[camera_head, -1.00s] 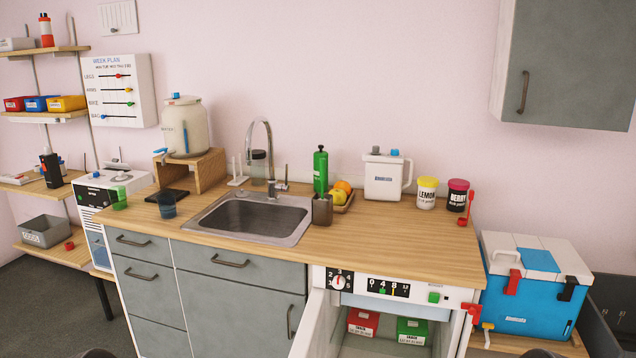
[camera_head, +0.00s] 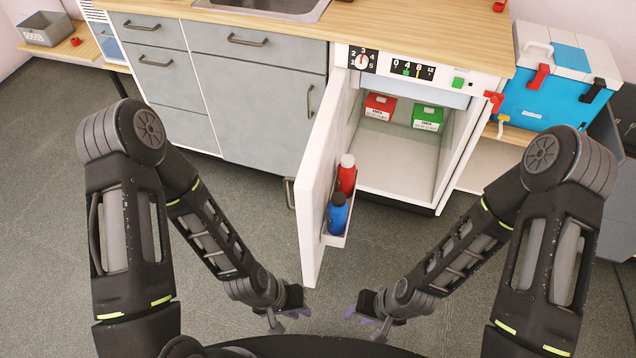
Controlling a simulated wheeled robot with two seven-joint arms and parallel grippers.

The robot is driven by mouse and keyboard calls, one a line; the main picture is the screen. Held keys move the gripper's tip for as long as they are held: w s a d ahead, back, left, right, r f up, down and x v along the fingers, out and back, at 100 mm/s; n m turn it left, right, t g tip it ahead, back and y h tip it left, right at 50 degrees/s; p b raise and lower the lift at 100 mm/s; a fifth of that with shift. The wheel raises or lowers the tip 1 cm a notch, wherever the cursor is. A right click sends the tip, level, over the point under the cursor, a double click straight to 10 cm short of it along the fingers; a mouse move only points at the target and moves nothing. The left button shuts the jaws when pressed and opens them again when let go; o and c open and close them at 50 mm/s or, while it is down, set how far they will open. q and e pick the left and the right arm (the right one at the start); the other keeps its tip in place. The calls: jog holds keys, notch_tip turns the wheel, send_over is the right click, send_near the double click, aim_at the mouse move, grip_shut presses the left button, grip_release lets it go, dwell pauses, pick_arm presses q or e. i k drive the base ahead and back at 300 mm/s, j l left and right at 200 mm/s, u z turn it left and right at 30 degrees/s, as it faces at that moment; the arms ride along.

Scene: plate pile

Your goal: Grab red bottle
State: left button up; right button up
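The red bottle (camera_head: 346,180), with a white cap, stands upright in a rack (camera_head: 339,238) on the inner side of the open white fridge door (camera_head: 318,190). A blue bottle (camera_head: 337,218) with a dark cap stands in front of it and hides its lower part. My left gripper (camera_head: 289,318) is low, in front of the door and to its left, small in view, with its fingers apart and empty. My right gripper (camera_head: 364,318) is low, to the right of the door's front edge, also with fingers apart and empty. Neither gripper touches a bottle.
The open fridge (camera_head: 400,160) holds a red box (camera_head: 379,107) and a green box (camera_head: 428,118) at the back. Grey cabinets (camera_head: 255,115) stand left of the door. A blue cooler (camera_head: 545,100) is at right. The floor around the door is clear.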

aim_at(344, 176)
jog(key=i+j+z, duration=0.15)
jog(key=j+z, duration=0.35)
jog(key=j, duration=0.5)
jog(key=j+z, duration=0.45)
jog(key=j, duration=0.5)
jog(key=i+l+u, duration=0.1)
jog(key=l+u, duration=0.15)
jog(key=l, duration=0.35)
jog(key=l+u, duration=0.25)
jog(key=l, duration=0.3)
